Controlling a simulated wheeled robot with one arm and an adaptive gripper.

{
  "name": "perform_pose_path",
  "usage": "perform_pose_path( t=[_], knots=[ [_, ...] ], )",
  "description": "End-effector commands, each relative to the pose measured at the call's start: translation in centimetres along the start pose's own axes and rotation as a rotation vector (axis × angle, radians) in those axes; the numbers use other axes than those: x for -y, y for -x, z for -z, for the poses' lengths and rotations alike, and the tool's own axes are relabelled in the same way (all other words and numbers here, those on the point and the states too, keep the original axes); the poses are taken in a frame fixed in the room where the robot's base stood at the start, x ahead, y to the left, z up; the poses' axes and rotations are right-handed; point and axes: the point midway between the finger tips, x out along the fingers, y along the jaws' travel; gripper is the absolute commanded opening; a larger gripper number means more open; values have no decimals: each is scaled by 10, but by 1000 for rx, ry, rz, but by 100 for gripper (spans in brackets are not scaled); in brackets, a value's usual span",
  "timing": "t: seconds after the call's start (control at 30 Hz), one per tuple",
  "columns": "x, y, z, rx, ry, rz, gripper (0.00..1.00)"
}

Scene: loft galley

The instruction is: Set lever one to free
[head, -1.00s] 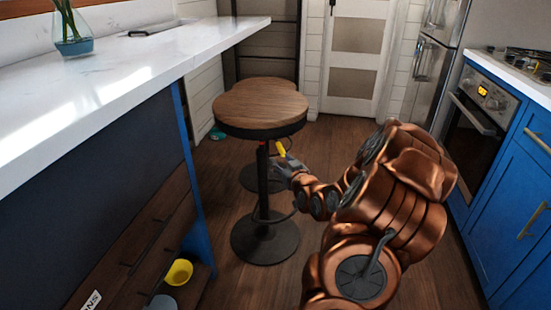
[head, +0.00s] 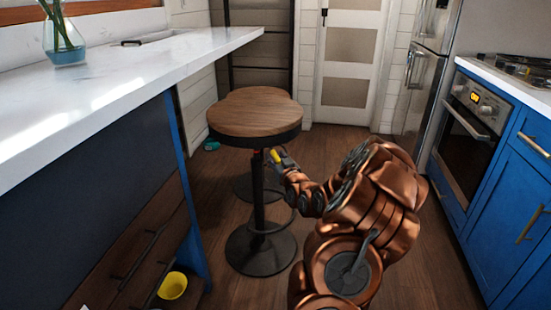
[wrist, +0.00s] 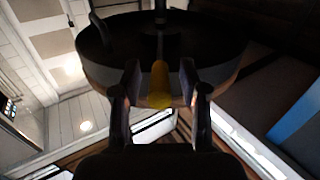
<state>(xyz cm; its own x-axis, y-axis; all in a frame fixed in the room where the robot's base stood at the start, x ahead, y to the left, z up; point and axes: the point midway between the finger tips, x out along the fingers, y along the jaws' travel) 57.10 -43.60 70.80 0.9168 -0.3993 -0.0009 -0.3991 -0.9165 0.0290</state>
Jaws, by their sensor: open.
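The near bar stool (head: 255,116) has a round wooden seat on a black post. A lever with a yellow grip (head: 274,155) sticks out under its seat, on the right side of the post. My gripper (head: 283,158) is at this lever, below the seat edge. In the wrist view the yellow grip (wrist: 160,85) lies between my two open fingers (wrist: 164,92), with the dark seat underside behind it. I cannot tell whether a finger touches it. No number or position mark on the lever is readable.
A second stool (head: 283,97) stands close behind the near one. The white counter (head: 120,95) runs along the left, with a vase (head: 64,42) on it. A yellow bowl (head: 172,286) sits low at left. Blue cabinets (head: 520,190) and an oven (head: 466,125) line the right.

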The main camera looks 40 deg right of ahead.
Motion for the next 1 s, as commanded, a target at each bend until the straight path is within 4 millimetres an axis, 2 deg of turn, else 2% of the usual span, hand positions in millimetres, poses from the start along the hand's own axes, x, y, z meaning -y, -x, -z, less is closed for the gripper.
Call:
perform_pose_path(
  t=[0.13,0.47,0.87,1.0],
  knots=[
    [0,-7,0,-1,1,0,43],
    [0,-8,0,-1,1,-1,43],
    [0,-8,0,-1,1,0,2],
    [0,-8,0,-1,1,0,0]
  ],
)
